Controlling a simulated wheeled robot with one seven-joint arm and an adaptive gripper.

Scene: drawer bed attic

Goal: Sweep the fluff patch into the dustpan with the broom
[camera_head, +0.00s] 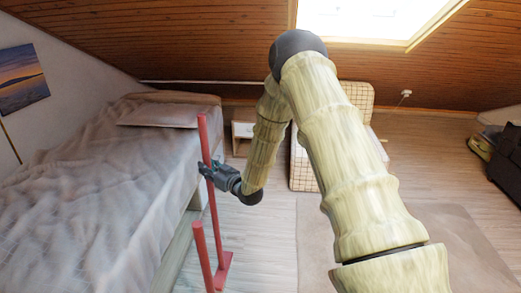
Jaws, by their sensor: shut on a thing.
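A red broom (213,222) stands nearly upright beside the bed, with its long handle rising above my gripper. My gripper (207,171) is shut on the broom's handle at about its middle. A red flat part (225,266) shows at the foot of the handle, near the floor. A second, shorter red post (201,243) stands nearer to the camera and runs out of the bottom edge; it may be the dustpan's handle, but I cannot tell. I cannot make out the dustpan's pan or the fluff patch in this view.
A bed (85,185) with a rumpled grey cover fills the left side, close to the broom. A beige rug (455,250) lies at right on the wooden floor (265,235). A small white nightstand (242,132) stands behind. A dark piece of furniture (507,160) is at far right.

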